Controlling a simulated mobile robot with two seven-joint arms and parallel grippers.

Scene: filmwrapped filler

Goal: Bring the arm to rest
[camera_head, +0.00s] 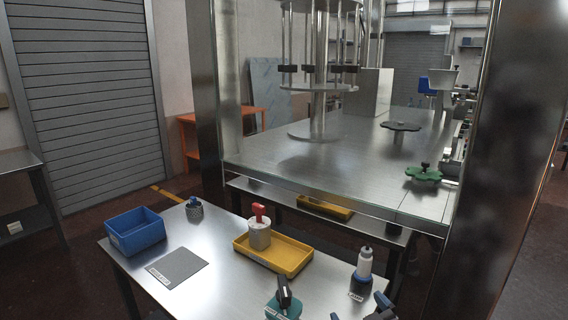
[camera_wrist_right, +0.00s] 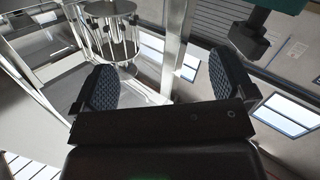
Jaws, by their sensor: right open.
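My right gripper (camera_head: 361,311) shows at the bottom edge of the head view, with only its blue-grey fingertips in the frame. It is near the front right of the small steel table (camera_head: 225,290). In the right wrist view the two ribbed finger pads of the right gripper (camera_wrist_right: 166,88) stand wide apart with nothing between them. The rest of the right arm is hidden below the head view. My left gripper is not in view.
The table holds a blue bin (camera_head: 135,232), grey mat (camera_head: 178,267), dark round container (camera_head: 194,210), yellow tray (camera_head: 290,262) with a red-topped canister (camera_head: 259,228), white bottle (camera_head: 364,262) and teal black-handled item (camera_head: 284,305). A steel machine (camera_head: 350,165) stands behind.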

